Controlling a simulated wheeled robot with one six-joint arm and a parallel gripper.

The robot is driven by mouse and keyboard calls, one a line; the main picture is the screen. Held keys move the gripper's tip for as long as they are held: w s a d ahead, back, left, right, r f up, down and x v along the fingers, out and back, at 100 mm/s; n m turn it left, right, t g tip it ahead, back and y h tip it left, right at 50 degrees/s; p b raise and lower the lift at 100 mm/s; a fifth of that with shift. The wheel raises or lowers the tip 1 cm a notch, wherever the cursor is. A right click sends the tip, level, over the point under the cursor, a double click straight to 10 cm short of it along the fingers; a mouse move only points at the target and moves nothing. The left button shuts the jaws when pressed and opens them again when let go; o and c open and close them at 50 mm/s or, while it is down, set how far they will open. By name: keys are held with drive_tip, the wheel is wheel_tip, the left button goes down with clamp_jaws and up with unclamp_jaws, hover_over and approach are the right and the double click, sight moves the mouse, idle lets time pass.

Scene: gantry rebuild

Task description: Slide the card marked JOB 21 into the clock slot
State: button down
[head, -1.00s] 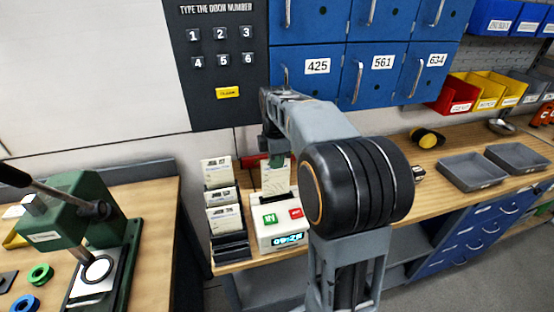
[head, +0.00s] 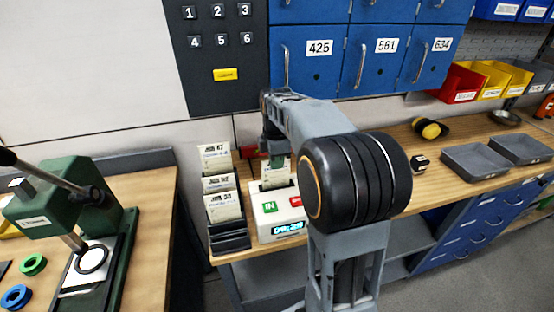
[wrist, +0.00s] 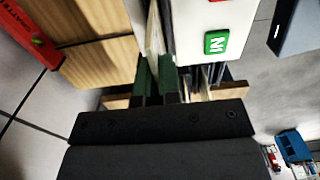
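The time clock (head: 265,228) is a white box with a green IN button, a red button and a lit display. It stands on the bench, and it also shows in the wrist view (wrist: 198,20). My gripper (head: 276,160) is above the clock's back part, its green fingers (wrist: 157,82) shut on a pale card (head: 276,176). The card stands upright between them, its lower end at the dark slot area on the clock's top. How deep it sits, I cannot tell. The card's marking is too small to read. My arm hides the clock's right side.
A black rack (head: 230,238) with several job cards (head: 222,207) stands just left of the clock. Blue numbered lockers (head: 320,70) hang behind. A green press (head: 70,205) is on the left bench. Grey trays (head: 475,160) lie to the right.

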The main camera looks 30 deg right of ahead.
drive_tip(key=c, duration=1.2)
unclamp_jaws()
drive_tip(key=shift+c, duration=0.2)
drive_tip(key=shift+r, duration=0.1)
wheel_tip(320, 180, up, 14)
drive_tip(key=shift+f, duration=0.2)
